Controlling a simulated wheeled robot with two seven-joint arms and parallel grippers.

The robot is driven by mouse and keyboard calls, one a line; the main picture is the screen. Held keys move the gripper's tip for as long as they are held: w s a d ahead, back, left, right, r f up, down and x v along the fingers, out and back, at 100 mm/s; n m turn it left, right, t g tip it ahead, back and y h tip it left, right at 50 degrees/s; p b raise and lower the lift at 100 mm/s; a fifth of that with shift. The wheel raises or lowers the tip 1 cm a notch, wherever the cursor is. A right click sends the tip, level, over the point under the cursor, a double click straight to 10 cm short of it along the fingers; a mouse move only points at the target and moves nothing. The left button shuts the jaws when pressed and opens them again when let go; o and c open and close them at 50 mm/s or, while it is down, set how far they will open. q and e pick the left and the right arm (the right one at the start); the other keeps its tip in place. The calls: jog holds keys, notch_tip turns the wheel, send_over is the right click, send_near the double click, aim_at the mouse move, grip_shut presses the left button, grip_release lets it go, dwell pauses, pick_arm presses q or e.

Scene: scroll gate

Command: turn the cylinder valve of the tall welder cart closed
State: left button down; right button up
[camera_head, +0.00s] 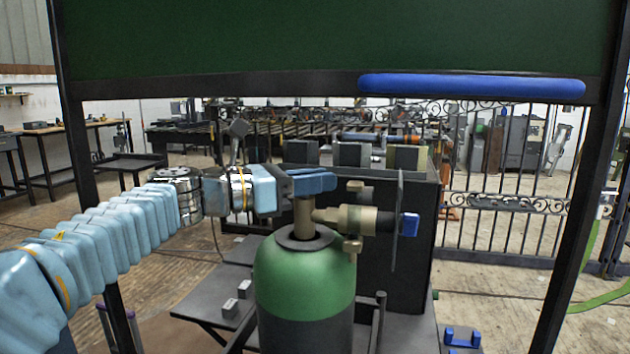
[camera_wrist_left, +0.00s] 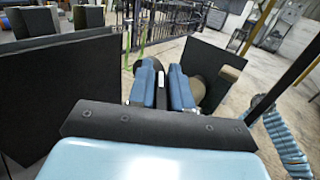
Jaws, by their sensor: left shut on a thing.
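The green gas cylinder (camera_head: 305,280) stands upright in front of the dark welder cart (camera_head: 400,262). A brass valve stem (camera_head: 304,216) rises from its top, and a brass regulator (camera_head: 350,220) sticks out to the right of it. My left gripper (camera_head: 315,183) reaches in from the left and is shut at the top of the valve stem. Its fingers hide most of the valve handle. In the left wrist view, the two blue fingers (camera_wrist_left: 161,88) have a dark part between them, and brass shows just right of them. My right gripper is not in view.
A dark frame with a green panel (camera_head: 330,40) and a blue bar (camera_head: 470,86) spans the view. A scrolled metal gate (camera_head: 505,205) is behind at right. Workbenches stand back left; open floor lies at right.

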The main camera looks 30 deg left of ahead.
pick_arm(q)
jog(key=m+g+h, duration=0.3)
jog(key=shift+s+d+b, duration=0.1)
jog(key=shift+d+b, duration=0.05)
jog(key=shift+b, duration=0.15)
jog(key=m+g+h, duration=0.2)
jog(key=g, duration=0.1)
jog(key=m+g, duration=0.1)
jog(key=g, duration=0.1)
jog(key=shift+s+d+m+h, duration=0.15)
jog(key=shift+s+m+h, duration=0.15)
jog(key=shift+h, duration=0.1)
jog(key=m+g, duration=0.1)
jog(key=g, duration=0.2)
jog(key=m+g, duration=0.2)
jog(key=g, duration=0.1)
jog(key=shift+s+m+h, duration=0.2)
jog(key=shift+m+h, duration=0.1)
jog(key=shift+h, duration=0.1)
jog(key=shift+s+m+g+y+p, duration=0.2)
jog(key=shift+m+g, duration=0.55)
jog(key=shift+g, duration=0.4)
jog(key=shift+s+m+g+y+p, duration=0.15)
jog(key=shift+m+g, duration=0.6)
jog(key=shift+g, duration=0.4)
jog(key=c, duration=1.1)
grip_release()
